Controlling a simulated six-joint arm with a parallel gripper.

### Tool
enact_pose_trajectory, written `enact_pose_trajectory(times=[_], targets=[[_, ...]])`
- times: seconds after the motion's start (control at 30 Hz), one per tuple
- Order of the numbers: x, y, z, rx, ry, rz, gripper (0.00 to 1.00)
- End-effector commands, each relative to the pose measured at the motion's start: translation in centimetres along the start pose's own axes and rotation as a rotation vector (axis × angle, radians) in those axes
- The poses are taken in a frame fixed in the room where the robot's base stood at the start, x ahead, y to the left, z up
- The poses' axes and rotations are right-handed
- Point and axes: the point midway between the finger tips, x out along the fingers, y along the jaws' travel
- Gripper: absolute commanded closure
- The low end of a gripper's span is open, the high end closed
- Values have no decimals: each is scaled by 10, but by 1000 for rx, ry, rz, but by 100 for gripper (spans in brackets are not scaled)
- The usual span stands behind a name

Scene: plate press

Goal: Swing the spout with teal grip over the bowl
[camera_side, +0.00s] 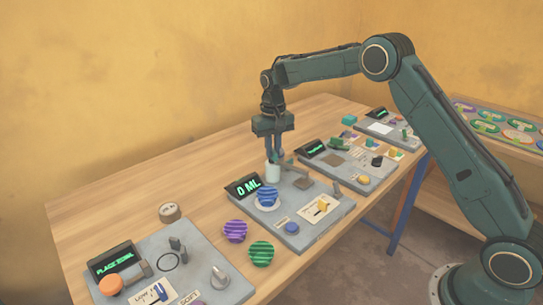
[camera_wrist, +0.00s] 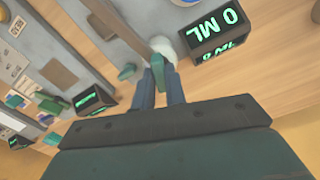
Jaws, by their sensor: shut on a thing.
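My gripper (camera_side: 275,154) points down at the top of a pale post (camera_side: 272,174) on the middle panel. In the wrist view my gripper (camera_wrist: 161,82) is shut on the teal grip (camera_wrist: 161,72), with a finger on each side of it. The blue striped bowl (camera_side: 267,195) sits on a white ring in front of the post, to the side of the spout.
A display reading 0 ML (camera_side: 243,187) stands close to the post. Purple (camera_side: 234,231) and green (camera_side: 261,253) striped bowls stand on the table in front. Other panels lie on both sides, and bare wood (camera_side: 150,190) lies behind.

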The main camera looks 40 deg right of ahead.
Motion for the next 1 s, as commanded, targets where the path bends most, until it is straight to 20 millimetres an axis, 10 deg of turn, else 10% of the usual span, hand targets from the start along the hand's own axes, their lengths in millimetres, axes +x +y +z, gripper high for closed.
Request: enact_pose_trajectory(times=[1.0], targets=[[-1,0,0,940,2,-1,100]])
